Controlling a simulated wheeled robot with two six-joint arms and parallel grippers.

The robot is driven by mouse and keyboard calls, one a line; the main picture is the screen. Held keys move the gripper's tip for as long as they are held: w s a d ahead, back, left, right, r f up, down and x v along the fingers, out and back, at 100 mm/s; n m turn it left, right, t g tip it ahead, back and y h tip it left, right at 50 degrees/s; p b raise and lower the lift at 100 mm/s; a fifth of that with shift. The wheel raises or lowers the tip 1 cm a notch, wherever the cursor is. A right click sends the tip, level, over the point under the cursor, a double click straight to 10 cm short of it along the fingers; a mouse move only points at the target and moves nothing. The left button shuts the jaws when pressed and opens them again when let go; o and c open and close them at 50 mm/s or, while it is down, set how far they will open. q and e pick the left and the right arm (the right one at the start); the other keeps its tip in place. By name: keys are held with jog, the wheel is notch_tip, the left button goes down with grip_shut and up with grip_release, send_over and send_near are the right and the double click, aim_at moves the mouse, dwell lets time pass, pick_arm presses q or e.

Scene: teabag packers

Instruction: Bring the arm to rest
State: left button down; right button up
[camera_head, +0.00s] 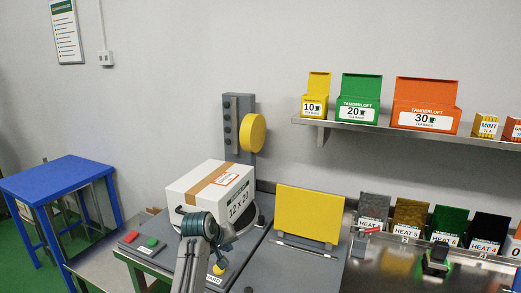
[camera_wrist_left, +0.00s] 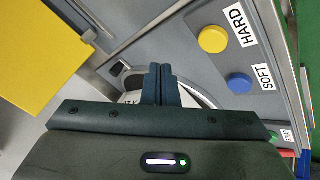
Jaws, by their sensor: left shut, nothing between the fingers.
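My left gripper (camera_head: 226,238) is in front of the white carton, low in the middle of the head view. In the left wrist view its two dark fingers (camera_wrist_left: 160,72) are pressed together with nothing between them. The gripper is over the grey machine top, near the round plate that holds the carton. I cannot tell its exact height. My right arm and gripper are not in view.
A white taped carton (camera_head: 207,185) labelled 12 x 20 sits behind the gripper. A yellow panel (camera_head: 308,214) stands to the right. Yellow (camera_wrist_left: 212,39) and blue (camera_wrist_left: 239,83) buttons are close by. A blue table (camera_head: 60,180) stands at left.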

pick_arm(q)
jog(key=shift+y, duration=0.4)
jog(key=s+a+f, duration=0.1)
jog(key=s+f, duration=0.1)
jog(key=s+a+f, duration=0.1)
jog(key=s+f, duration=0.1)
jog(key=s+a+f, duration=0.1)
jog(key=a+f, duration=0.1)
jog(key=shift+s, duration=0.4)
jog(key=s+a+f+m+g+y, duration=0.1)
jog(key=s+a+f, duration=0.25)
jog(key=s, duration=0.35)
jog(key=s+a+f, duration=0.3)
jog(key=s+f, duration=0.2)
jog(key=s, duration=0.2)
jog(key=s+a+m+g+y, duration=0.1)
jog(key=s+a+m, duration=0.15)
jog(key=s, duration=1.25)
jog(key=s+a+m+g+y, duration=0.15)
jog(key=s+a, duration=0.25)
jog(key=s, duration=1.1)
notch_tip(320, 180, down, 30)
jog(key=a+b, duration=0.1)
jog(key=a, duration=0.2)
jog(key=s+a+f+g+b, duration=0.1)
jog(key=s+f+g, duration=0.1)
jog(key=s+f, duration=1.6)
notch_tip(320, 180, down, 4)
jog(key=shift+s+r, duration=0.2)
jog(key=shift+r, duration=0.05)
